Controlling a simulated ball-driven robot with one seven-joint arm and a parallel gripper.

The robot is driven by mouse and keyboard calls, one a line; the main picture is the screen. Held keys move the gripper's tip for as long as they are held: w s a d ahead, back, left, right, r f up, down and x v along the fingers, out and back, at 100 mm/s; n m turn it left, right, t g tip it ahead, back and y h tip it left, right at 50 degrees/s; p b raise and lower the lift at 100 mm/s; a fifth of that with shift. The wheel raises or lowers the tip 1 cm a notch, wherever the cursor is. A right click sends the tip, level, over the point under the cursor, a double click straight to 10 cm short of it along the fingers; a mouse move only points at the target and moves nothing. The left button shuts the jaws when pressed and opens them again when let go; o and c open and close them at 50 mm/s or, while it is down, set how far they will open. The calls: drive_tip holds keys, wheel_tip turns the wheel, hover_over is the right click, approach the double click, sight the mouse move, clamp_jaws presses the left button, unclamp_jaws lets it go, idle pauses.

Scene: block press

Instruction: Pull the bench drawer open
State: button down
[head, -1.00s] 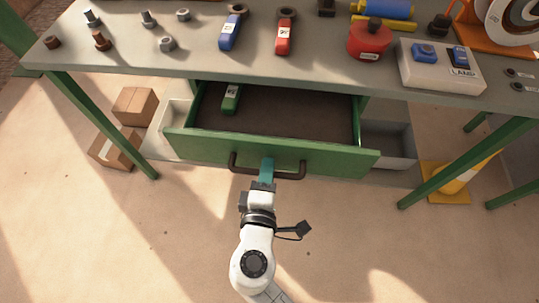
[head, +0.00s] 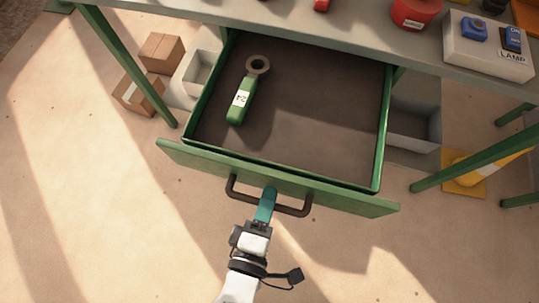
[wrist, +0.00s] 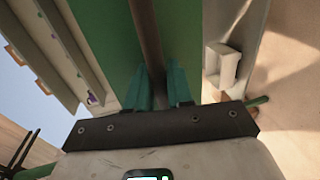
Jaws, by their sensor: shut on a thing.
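The green bench drawer (head: 330,187) stands well out from under the bench top in the head view, its inside open to sight. A dark bar handle (head: 292,209) runs along its front. My gripper (head: 267,203) has its teal fingers shut on the handle near the bar's middle. In the wrist view the handle (wrist: 148,40) runs between the two teal fingers (wrist: 160,88) against the green drawer front (wrist: 105,35). A green wrench-like tool (head: 241,102) with a ring end and a white label lies in the drawer's left part.
The bench top (head: 375,42) carries a red round can (head: 415,12) and a lamp switch box (head: 488,45). Green bench legs (head: 125,60) stand at both sides. Cardboard boxes (head: 160,55) and grey bins (head: 415,125) sit below. The floor in front is clear.

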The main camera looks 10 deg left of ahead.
drive_tip(key=c, duration=1.1)
unclamp_jaws()
drive_tip(key=shift+c, duration=0.2)
drive_tip(key=v, duration=1)
drive_tip(key=shift+s, duration=0.4)
